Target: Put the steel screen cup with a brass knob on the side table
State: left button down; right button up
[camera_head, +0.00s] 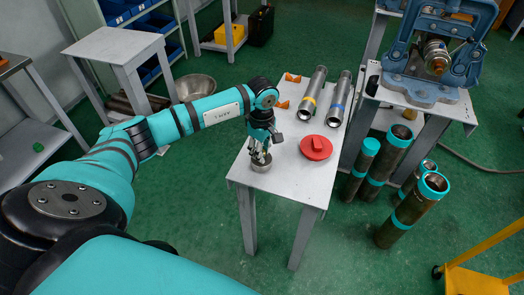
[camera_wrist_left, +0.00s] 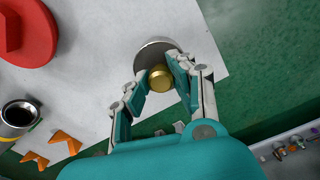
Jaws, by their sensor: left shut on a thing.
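The steel screen cup (camera_head: 261,167) is at the near left corner of the middle white table (camera_head: 285,188). In the left wrist view the cup (camera_wrist_left: 155,52) shows as a round steel rim with a brass knob (camera_wrist_left: 160,78) in front of it. My left gripper (camera_head: 261,157) points down at the cup, its fingers (camera_wrist_left: 161,84) shut on the brass knob. I cannot tell whether the cup touches the tabletop or is just above it. Another small white table (camera_head: 112,43) stands at the back left with a bare top. My right gripper is not in view.
On the middle table are a red round lid (camera_head: 316,148), two steel tubes (camera_head: 313,92) and orange pieces (camera_head: 283,104). A blue vise (camera_head: 435,55) stands at right, with upright pipes (camera_head: 390,150) below. A steel bowl (camera_head: 195,87) is on the green floor.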

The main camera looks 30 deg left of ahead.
pick_arm(q)
jog(key=shift+f, duration=0.55)
jog(key=shift+f, duration=0.2)
jog(key=c, duration=1.1)
grip_release()
jog(key=shift+r, duration=0.1)
